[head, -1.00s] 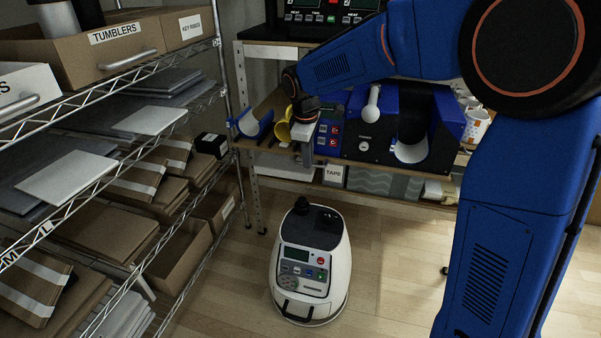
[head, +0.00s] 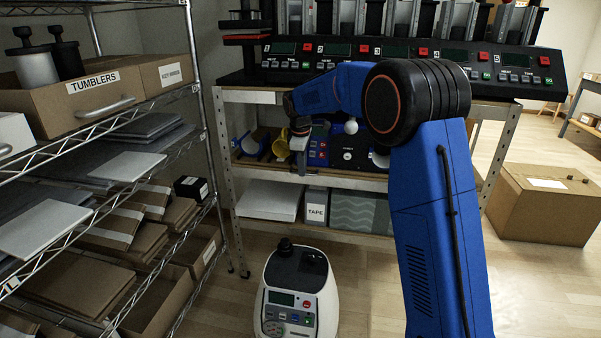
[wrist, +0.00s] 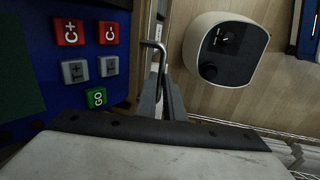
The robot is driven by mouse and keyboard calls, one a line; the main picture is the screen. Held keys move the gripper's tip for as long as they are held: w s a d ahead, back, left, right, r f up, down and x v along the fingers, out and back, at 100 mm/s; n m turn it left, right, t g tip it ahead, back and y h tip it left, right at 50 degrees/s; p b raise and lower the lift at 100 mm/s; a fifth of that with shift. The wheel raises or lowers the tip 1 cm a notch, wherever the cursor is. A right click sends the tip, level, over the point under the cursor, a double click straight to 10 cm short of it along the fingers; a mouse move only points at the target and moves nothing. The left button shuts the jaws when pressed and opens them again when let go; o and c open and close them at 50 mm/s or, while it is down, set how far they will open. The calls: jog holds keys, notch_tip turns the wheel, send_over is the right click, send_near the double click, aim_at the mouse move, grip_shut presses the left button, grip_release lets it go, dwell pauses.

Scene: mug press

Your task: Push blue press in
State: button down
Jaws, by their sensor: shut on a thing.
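The blue press (head: 348,155) stands on the middle shelf of the bench, with a black front and a white ball knob (head: 351,127). My arm hides its right part. My gripper (head: 300,136) is at the left side of its button panel (head: 319,147). In the wrist view, the panel (wrist: 85,68) with red, grey and green buttons fills the left. The gripper fingers (wrist: 160,97) are close together on a thin bent metal handle (wrist: 157,48) beside the panel. The exact contact is hard to see.
Yellow and blue items (head: 258,143) lie left of the gripper on the same shelf. A white floor machine (head: 297,295) stands before the bench. A wire rack (head: 190,90) is at left, a cardboard box (head: 545,203) at right. Floor is clear between arm and box.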

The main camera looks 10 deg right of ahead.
jog(key=shift+w+r, duration=0.15)
jog(key=shift+w, duration=0.1)
jog(key=c, duration=1.9)
grip_release()
jog(key=shift+d, duration=0.1)
jog(key=shift+o, duration=0.2)
jog(key=s+a+r, duration=0.1)
jog(key=s+r, duration=0.2)
jog(key=r, duration=1.4)
